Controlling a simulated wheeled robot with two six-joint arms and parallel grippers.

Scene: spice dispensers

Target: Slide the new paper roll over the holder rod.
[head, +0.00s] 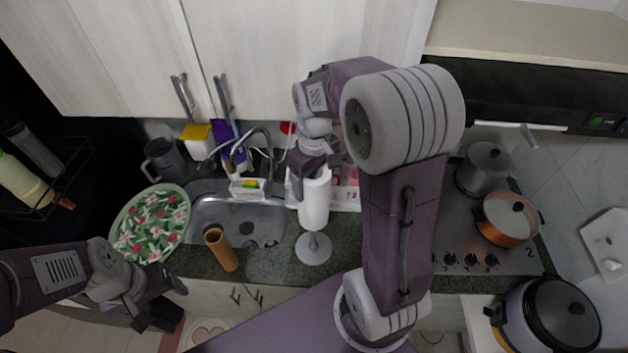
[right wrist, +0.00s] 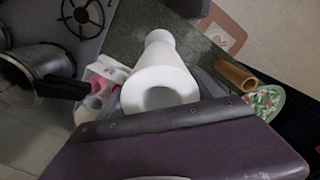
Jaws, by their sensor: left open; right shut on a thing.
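The white paper roll (head: 314,203) is held roughly upright by my right gripper (head: 308,168), which is shut on its upper part. The pale holder has a round base (head: 313,249) on the counter, and a short piece of its rod shows just below the roll. I cannot tell whether the rod is inside the roll or behind it. In the right wrist view the roll (right wrist: 160,75) shows its top end with a grey core opening; no rod tip is clear there. My left gripper (head: 155,311) is open and empty at the lower left, in front of the counter.
A brown cardboard tube (head: 221,249) is on the counter left of the holder. The sink (head: 235,220), a floral plate (head: 150,222) and a grey mug (head: 164,160) are farther left. A stove with pots (head: 506,217) is on the right.

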